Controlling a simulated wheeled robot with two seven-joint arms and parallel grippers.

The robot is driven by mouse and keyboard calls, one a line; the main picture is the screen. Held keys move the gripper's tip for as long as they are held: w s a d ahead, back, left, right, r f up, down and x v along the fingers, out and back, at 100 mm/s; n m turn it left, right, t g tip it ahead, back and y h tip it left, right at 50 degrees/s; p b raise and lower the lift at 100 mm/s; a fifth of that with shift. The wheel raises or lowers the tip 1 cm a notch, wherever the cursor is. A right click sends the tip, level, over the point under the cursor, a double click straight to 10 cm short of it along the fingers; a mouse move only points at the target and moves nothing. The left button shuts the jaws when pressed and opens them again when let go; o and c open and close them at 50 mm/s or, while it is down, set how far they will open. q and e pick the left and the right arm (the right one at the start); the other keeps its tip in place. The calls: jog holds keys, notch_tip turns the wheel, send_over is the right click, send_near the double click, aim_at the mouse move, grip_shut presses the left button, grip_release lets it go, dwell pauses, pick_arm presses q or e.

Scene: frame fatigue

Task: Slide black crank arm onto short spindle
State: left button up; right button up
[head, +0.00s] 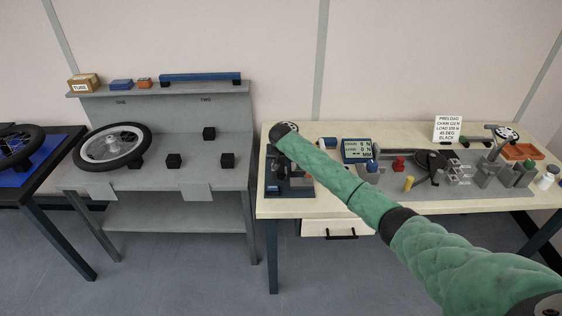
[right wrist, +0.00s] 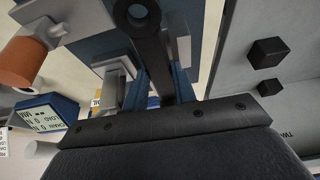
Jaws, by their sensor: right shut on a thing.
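My right gripper (right wrist: 160,88) is shut on the black crank arm (right wrist: 150,42), which extends away between the fingers with a round hole at its far end. In the head view my green right arm reaches left over the workbench, and its wrist hides much of a blue-based fixture (head: 273,188) at the bench's left end. A grey fitting with a copper-coloured cylinder (right wrist: 22,62) stands left of the crank arm in the right wrist view. I cannot tell which part is the short spindle. No contact between spindle and crank arm shows. My left gripper is out of view.
On the bench are a digital readout (head: 356,150), a yellow peg (head: 409,184), a red part (head: 399,164), grey blocks (head: 486,173) and an orange tray (head: 520,151). A grey stand (head: 215,178) holding a wheel (head: 112,147) is left, across a gap.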

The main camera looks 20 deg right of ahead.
jog(key=shift+f, duration=0.1)
jog(key=o, duration=0.8)
jog(key=shift+c, duration=0.2)
jog(key=shift+o, duration=0.7)
jog(key=shift+s+d, duration=0.1)
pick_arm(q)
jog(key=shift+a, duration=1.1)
pick_arm(e)
jog(key=shift+a, duration=0.2)
